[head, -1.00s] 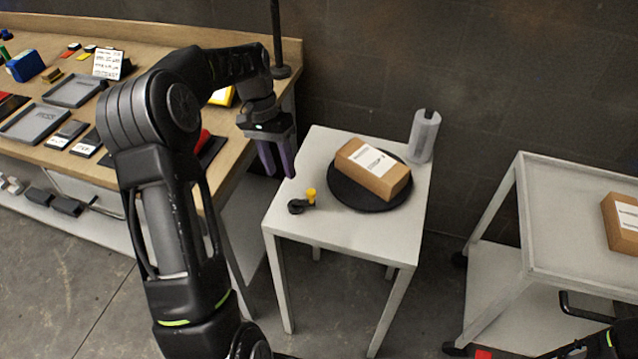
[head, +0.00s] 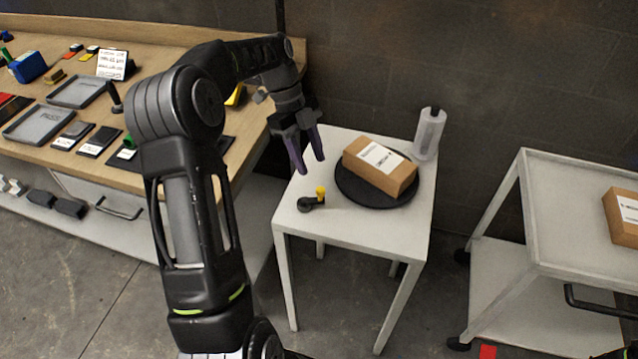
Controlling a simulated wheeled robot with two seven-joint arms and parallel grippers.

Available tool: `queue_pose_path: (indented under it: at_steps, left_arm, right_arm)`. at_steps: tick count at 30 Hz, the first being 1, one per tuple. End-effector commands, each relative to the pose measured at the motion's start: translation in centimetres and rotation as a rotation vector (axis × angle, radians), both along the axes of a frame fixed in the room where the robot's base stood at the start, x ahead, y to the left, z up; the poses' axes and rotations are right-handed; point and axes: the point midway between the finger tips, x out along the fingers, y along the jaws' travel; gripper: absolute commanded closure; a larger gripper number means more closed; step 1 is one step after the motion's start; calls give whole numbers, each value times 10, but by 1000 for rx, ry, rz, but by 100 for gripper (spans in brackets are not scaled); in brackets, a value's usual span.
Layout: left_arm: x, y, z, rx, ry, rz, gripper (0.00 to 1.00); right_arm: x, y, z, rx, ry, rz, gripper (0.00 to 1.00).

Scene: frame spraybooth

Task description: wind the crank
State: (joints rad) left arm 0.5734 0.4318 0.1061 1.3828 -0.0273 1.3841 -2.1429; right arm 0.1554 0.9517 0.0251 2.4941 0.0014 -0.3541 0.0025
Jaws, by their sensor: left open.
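The crank (head: 311,201) is a small black arm with an upright yellow knob (head: 320,192), on the near left part of a small white table (head: 350,238). My left gripper (head: 312,166) is open and empty, with its purple-lined fingers pointing down. In the picture it sits just above the crank and a little left of the knob, apart from it. A round black turntable (head: 352,193) beside the crank carries a brown cardboard box (head: 380,167) with a white label. My right gripper is not in view.
A white-grey cylinder (head: 428,135) stands at the table's back right corner. A wooden workbench (head: 190,187) with trays and small parts is on the left. A white cart (head: 560,240) with another box (head: 622,215) is on the right. The floor between table and cart is clear.

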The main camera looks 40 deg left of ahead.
Motion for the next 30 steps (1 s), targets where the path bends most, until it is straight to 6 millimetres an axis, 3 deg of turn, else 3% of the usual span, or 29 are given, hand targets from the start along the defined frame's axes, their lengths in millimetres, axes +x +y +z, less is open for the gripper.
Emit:
queue_pose_path:
  at_steps: [7, 19, 30]
  left_arm:
    - [-1, -6, -14, -2, 4, 1, 58]
    - [-3, -28, -66, -1, 3, 1, 58]
    - [-3, -30, -72, 0, 1, 2, 58]
  right_arm:
    - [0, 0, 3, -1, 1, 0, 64]
    - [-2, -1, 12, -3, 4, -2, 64]
    - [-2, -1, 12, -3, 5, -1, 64]
